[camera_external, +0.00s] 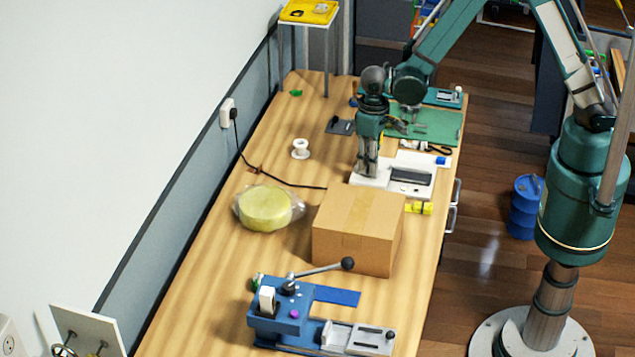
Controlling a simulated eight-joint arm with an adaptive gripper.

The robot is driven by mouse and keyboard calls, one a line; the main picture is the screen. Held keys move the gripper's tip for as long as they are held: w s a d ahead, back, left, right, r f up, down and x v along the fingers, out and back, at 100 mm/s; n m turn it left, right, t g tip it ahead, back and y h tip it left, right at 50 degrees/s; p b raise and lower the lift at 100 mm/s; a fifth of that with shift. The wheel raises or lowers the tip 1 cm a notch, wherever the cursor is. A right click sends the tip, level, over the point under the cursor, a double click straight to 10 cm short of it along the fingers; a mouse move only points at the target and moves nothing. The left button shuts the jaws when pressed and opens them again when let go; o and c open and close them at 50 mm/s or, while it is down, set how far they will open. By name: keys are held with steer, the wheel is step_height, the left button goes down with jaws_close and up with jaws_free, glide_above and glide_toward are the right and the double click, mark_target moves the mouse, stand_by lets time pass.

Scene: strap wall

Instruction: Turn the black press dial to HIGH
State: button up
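My gripper (367,174) points straight down over the left part of a white flat device (398,190) on the wooden bench. The device has a dark rectangular panel (411,176) on its right part. The fingertips are at or just above the device's surface; I cannot tell whether they touch it. I cannot make out the black dial or any HIGH marking; the gripper covers part of the device. The fingers are too small to tell open from shut. A blue press-like machine (283,318) with a black-knobbed lever (347,264) stands at the bench's near end.
A cardboard box (358,232) stands just in front of the white device. A yellow round item in clear wrap (265,208) lies to its left. A black cable (280,181) runs from a wall plug (227,113) toward the device. A white spool (300,149) and green mat (436,127) lie farther back.

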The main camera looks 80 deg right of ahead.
steer(key=shift+f+n+b, duration=0.1)
steer(key=shift+n+b, duration=0.5)
steer(key=shift+b, duration=0.2)
steer(key=shift+n+b, duration=0.5)
steer(key=shift+n, duration=0.3)
steer(key=o, duration=0.9)
steer(key=shift+d+r+m+p, duration=0.1)
steer(key=shift+r+m+p, duration=0.1)
steer(key=shift+m+p, duration=0.5)
